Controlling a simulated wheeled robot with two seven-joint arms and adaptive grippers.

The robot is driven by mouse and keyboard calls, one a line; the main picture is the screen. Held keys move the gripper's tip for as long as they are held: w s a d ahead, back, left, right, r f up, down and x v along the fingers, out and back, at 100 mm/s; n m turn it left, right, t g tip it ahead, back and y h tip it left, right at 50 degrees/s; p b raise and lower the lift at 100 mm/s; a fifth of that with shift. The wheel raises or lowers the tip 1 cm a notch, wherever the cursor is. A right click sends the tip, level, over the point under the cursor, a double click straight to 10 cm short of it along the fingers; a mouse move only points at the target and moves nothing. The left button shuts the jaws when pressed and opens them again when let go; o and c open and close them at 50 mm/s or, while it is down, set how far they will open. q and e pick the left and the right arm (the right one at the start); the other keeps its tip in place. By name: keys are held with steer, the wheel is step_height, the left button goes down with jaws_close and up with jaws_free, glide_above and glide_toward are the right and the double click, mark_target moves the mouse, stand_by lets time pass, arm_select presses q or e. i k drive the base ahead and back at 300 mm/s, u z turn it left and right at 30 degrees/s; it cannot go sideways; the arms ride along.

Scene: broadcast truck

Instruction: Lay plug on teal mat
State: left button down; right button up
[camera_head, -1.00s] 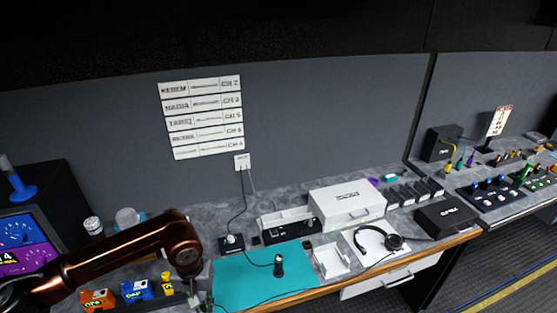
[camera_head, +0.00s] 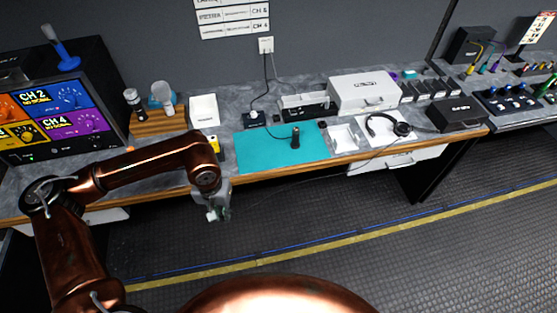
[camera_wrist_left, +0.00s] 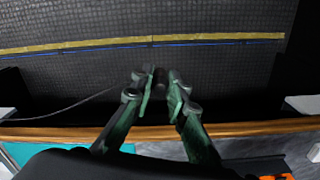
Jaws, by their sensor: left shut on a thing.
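My left gripper (camera_head: 217,213) hangs over the floor, in front of the desk's front edge and the near left corner of the teal mat (camera_head: 258,152). In the left wrist view its green fingers (camera_wrist_left: 156,82) are closed on a small dark plug (camera_wrist_left: 160,76), largely hidden between the tips. A thin cable (camera_wrist_left: 70,108) runs to the fingertips from the left there. The teal mat lies flat on the desk. A black upright object (camera_head: 295,138) with a cable stands on it. My right gripper is out of view.
A headset (camera_head: 400,128) lies on a white pad right of the mat, beyond a clear tray (camera_head: 343,138). A yellow-and-black block (camera_head: 214,144) sits just left of the mat. A black box (camera_head: 254,119) and an open case (camera_head: 305,108) stand behind it. The mat's left part is bare.

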mark_target(259, 157)
steer(key=u, duration=0.05)
steer(key=i, duration=1)
steer(key=z, duration=0.5)
